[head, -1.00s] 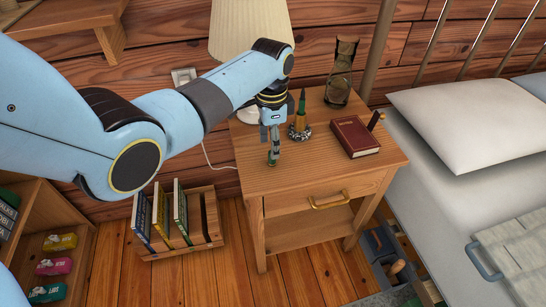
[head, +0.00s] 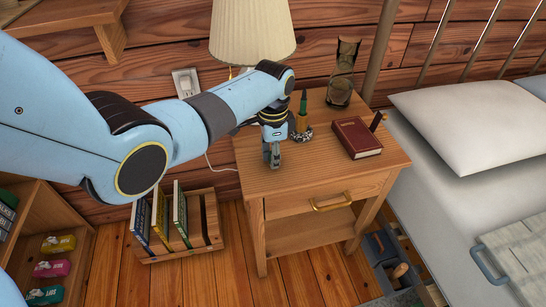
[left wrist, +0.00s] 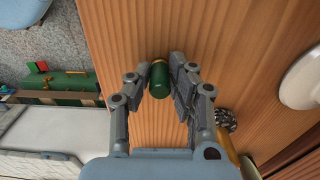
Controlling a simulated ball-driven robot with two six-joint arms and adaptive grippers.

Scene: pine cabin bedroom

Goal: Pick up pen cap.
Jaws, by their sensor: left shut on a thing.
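The pen cap (left wrist: 159,82), dark green with a gold-coloured band at one end, sits between the fingertips of my left gripper (left wrist: 158,80) in the left wrist view. The gripper is shut on it. In the head view my left gripper (head: 271,158) points down at the front left of the wooden nightstand top (head: 300,172). The cap is mostly hidden behind the fingers there. I cannot tell whether the cap still touches the wood. My right gripper is not in view.
An upright green-tipped pen-like object (head: 303,104) stands close to my gripper's right. A red book (head: 356,137) and an hourglass (head: 342,73) are further right. A lamp (head: 250,32) stands behind my arm. The nightstand's front strip is clear.

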